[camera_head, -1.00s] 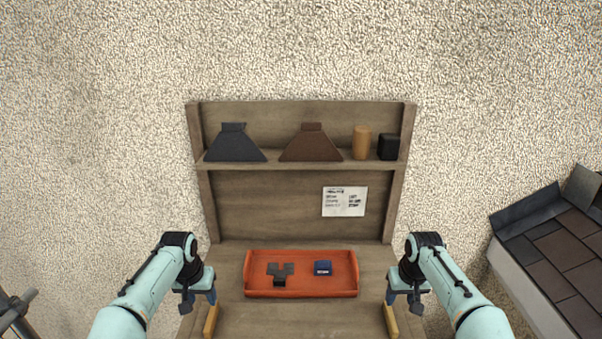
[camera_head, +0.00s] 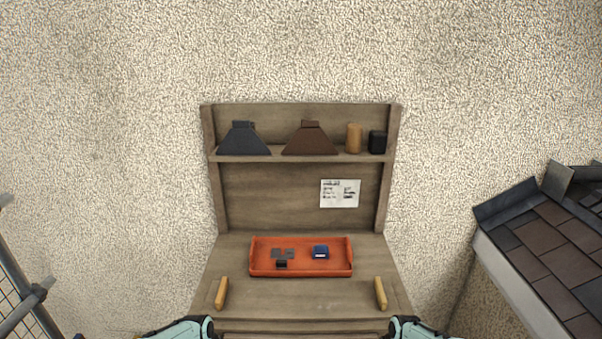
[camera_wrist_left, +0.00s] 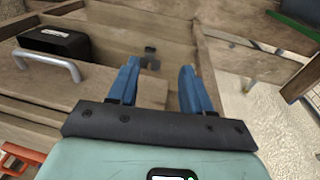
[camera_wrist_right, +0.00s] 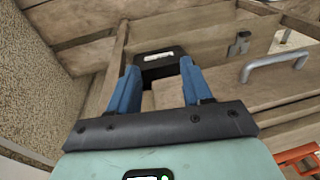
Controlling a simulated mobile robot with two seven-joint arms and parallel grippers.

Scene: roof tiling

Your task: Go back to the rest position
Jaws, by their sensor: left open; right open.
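My left gripper (camera_wrist_left: 157,78) shows in the left wrist view with its two blue fingers apart and nothing between them. My right gripper (camera_wrist_right: 160,76) shows in the right wrist view, also with its fingers apart. A black labelled object (camera_wrist_right: 160,56) appears beyond its fingertips; its exact distance is unclear. In the head view only pale parts of my two arms show at the bottom edge, below the workbench (camera_head: 300,292); the fingers are out of that view.
An orange tray (camera_head: 262,271) on the bench holds dark pieces (camera_head: 283,254) and a blue box (camera_head: 320,252). The shelf (camera_head: 275,158) above carries two trapezoid pieces and two small containers. A tiled roof (camera_head: 550,240) stands right, scaffold poles (camera_head: 28,303) left.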

